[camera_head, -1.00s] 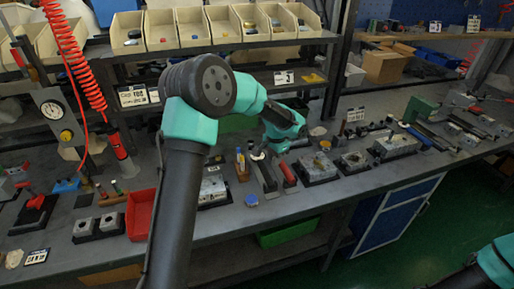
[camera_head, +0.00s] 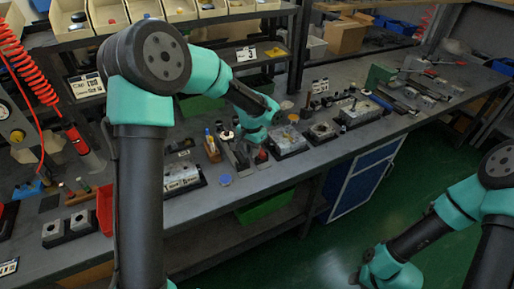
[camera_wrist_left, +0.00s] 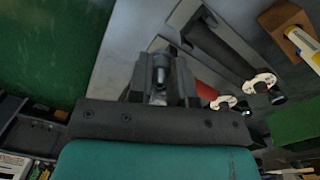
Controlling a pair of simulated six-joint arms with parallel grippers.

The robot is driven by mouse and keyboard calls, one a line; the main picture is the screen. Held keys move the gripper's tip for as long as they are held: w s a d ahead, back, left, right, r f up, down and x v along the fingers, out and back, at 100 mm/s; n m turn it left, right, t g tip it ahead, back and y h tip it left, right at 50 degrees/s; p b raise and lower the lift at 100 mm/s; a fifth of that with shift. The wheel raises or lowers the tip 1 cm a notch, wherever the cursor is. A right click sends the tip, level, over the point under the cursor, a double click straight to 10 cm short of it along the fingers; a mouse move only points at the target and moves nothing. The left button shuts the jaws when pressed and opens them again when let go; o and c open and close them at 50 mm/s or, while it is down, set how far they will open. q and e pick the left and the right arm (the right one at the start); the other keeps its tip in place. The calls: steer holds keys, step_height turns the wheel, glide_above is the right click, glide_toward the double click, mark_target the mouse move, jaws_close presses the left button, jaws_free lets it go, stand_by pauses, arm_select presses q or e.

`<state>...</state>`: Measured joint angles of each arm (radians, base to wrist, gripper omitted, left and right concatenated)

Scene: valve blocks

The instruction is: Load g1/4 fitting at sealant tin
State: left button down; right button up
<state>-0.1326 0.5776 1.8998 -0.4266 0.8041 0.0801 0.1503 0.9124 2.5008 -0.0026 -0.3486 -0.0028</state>
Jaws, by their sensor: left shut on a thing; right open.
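My left gripper (camera_wrist_left: 160,72) is shut on a small grey metal piece (camera_wrist_left: 160,68) in the left wrist view, which looks like the fitting; its thread size cannot be read. In the head view the left wrist hangs over the middle of the bench, and the fingers are largely hidden. A small round blue item (camera_head: 225,180) lies at the bench's front edge, left of that wrist; I cannot tell whether it is the sealant tin. My right gripper (camera_head: 357,279) is low over the green floor, apart from the bench, open and only partly visible.
A red-handled tool (camera_head: 262,156) and a wooden block with pens (camera_head: 212,150) stand close to the left wrist. Valve blocks (camera_head: 288,139) on dark bases line the bench to the right. A red bin (camera_head: 105,210) stands left of my left arm.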

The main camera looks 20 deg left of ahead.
arm_select(q)
steer(key=s+a+f+m+g, duration=0.2)
steer(key=s+a+m+g, duration=0.1)
steer(key=a, duration=0.6)
steer(key=shift+s+a+m+h, duration=0.3)
steer(key=shift+s+m, duration=0.4)
steer(key=shift+s, duration=0.2)
steer(key=shift+d+f, duration=0.1)
steer(key=shift+f, duration=0.1)
glide_above(225, 179)
steer(key=w, duration=0.1)
steer(key=shift+w+f, duration=0.2)
steer(key=shift+f, duration=2.7)
steer(key=shift+f, duration=0.75)
step_height(225, 179, up, 7)
stand_by(0.6)
